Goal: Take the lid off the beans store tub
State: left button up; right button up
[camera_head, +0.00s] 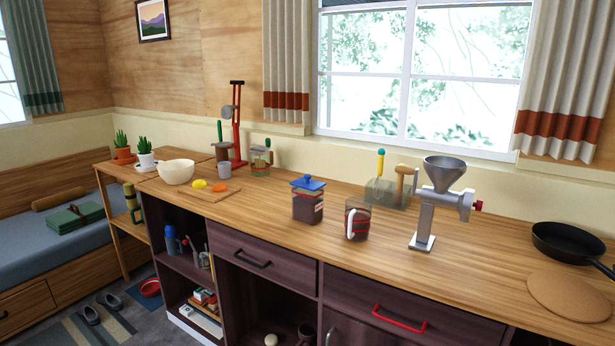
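A clear square tub with dark contents (307,207), which looks like the beans store tub, stands on the wooden counter. Neither of my grippers is in the camera_head view, and nothing touches the tub.
A glass jug with a white handle (357,222) stands close to the right of the tub. A metal grinder (437,200) and a clear container with tools (388,193) are further right. A cutting board (205,195) with food lies left. The counter before the tub is clear.

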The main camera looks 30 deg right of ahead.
aim_at(306, 183)
jog(key=i+j+z, duration=0.1)
jog(key=i+z, duration=0.25)
jog(key=z, duration=0.15)
jog(key=i+j+z, duration=0.25)
jog(key=z, duration=0.25)
jog(key=i+j+z, duration=0.55)
jog(key=j+z, duration=0.4)
jog(key=l, duration=0.1)
